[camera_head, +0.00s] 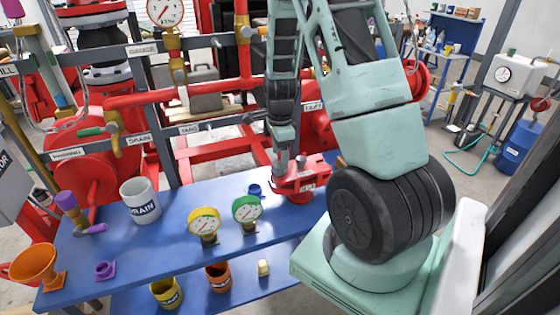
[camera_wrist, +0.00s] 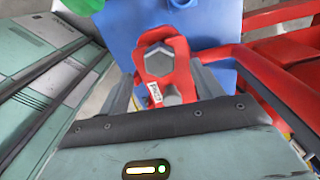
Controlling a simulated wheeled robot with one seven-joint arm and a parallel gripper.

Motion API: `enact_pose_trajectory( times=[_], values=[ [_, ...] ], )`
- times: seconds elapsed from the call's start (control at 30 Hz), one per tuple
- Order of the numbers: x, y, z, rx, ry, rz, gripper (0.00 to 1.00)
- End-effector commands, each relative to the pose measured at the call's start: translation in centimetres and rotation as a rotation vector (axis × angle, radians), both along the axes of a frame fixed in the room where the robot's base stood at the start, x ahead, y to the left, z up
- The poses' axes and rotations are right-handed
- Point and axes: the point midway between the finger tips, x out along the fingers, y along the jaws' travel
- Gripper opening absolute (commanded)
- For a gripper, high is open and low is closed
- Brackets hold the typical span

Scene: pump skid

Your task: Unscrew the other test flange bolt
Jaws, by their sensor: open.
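The red test flange (camera_head: 305,178) stands on the blue bench at its right end. In the wrist view the red flange (camera_wrist: 183,55) shows two grey hex bolt heads, a farther bolt (camera_wrist: 158,60) and a nearer bolt (camera_wrist: 178,97). A small white label lies beside them. My gripper (camera_wrist: 167,82) is open, with one finger on each side of the flange end and the nearer bolt between them. I cannot tell whether the fingers touch it. In the head view my gripper (camera_head: 281,166) points down at the flange, and the bolts are too small to make out.
The blue bench (camera_head: 175,225) also holds a green gauge (camera_head: 247,210), a yellow gauge (camera_head: 204,224), a white drain mug (camera_head: 140,200) and an orange funnel (camera_head: 36,266). Red pipes (camera_head: 190,95) and a grey frame run behind the bench, close to my arm.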

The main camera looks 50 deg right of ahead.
Motion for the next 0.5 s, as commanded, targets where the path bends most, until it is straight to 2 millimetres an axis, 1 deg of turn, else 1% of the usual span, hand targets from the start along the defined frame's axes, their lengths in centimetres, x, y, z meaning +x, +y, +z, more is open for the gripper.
enact_pose_trajectory(
  times=[0.03,0.2,0.33,0.5],
  values=[
    [-0.1,0.0,-0.8,0.004,0.003,-0.002,0.66],
    [0.0,0.0,-2.8,0.001,0.002,0.000,0.66],
    [0.0,0.0,-3.6,0.000,0.000,0.000,0.66],
    [0.0,0.0,-3.9,-0.001,-0.001,0.000,0.66]
  ],
)
